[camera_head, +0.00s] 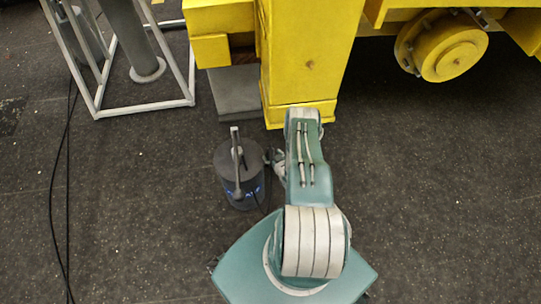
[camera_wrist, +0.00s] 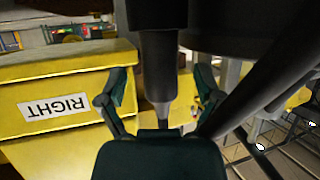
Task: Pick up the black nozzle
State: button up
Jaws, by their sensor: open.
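The black nozzle (camera_wrist: 159,62) is a dark, tapering tube in the wrist view, running down from the top edge and narrowing toward my palm. My gripper (camera_wrist: 164,72) is open, with one teal finger on each side of the nozzle and visible gaps between. In the head view, a grey upright piece (camera_head: 236,150), which seems to be the nozzle, stands at a dark round canister (camera_head: 238,180) with a bluish lower side. My gripper (camera_head: 275,160) is just right of the canister there, small and partly hidden by my arm.
A yellow machine frame (camera_head: 310,60) stands close ahead, with a yellow wheel (camera_head: 445,50) at right. A white tubular stand (camera_head: 140,106) and black cable (camera_head: 62,190) are at left. A yellow block labelled RIGHT (camera_wrist: 60,95) fills the wrist view's left.

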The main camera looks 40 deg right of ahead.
jog(key=shift+x, duration=0.95)
jog(key=shift+c, duration=0.3)
jog(key=shift+s, duration=0.1)
grip_shut()
jog(key=shift+r, duration=0.15)
notch_tip(320, 180, up, 10)
jog(key=shift+f, duration=0.1)
